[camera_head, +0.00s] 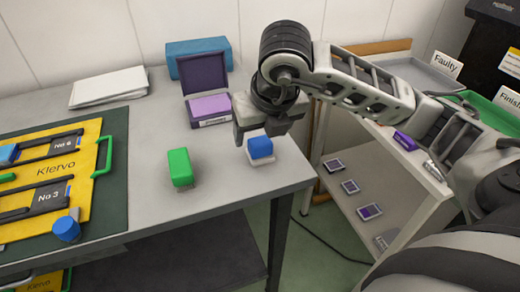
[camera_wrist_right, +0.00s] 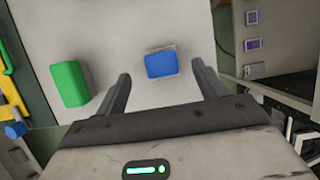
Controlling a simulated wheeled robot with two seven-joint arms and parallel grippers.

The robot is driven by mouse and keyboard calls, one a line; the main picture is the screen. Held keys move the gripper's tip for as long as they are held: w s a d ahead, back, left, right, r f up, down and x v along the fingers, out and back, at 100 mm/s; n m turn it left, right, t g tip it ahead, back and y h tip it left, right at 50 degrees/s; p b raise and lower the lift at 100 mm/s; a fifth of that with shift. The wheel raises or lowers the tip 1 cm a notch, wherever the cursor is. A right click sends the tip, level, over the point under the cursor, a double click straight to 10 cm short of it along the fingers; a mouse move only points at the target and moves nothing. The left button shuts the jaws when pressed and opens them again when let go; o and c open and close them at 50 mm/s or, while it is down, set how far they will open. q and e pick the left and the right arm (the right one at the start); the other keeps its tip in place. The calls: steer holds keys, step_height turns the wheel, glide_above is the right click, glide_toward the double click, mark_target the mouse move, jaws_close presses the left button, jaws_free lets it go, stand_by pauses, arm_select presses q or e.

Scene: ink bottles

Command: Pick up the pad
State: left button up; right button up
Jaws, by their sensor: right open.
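An open dark purple case with a lilac pad (camera_head: 209,106) stands near the back of the grey table, its lid up; it is not visible in the right wrist view. My right gripper (camera_head: 262,128) is open, pointing down, just right of and in front of the case. A small blue block on a pale base (camera_head: 260,148) is by its fingers in the head view. In the right wrist view this blue block (camera_wrist_right: 161,63) appears between the open fingers (camera_wrist_right: 161,72), with space at both sides. My left gripper is out of view.
A green block (camera_head: 180,167) stands left of the blue one. A blue box (camera_head: 198,55) is behind the case, with white sheets (camera_head: 108,87) to its left. A yellow Klervo board (camera_head: 75,170) lies at left. The table's right edge is close.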

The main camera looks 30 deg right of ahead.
mark_target(260, 141)
steer(key=x, duration=0.4)
steer(key=shift+d+f, duration=0.15)
steer(key=shift+f, duration=0.25)
steer(key=c, duration=1.1)
steer(key=shift+r, duration=0.1)
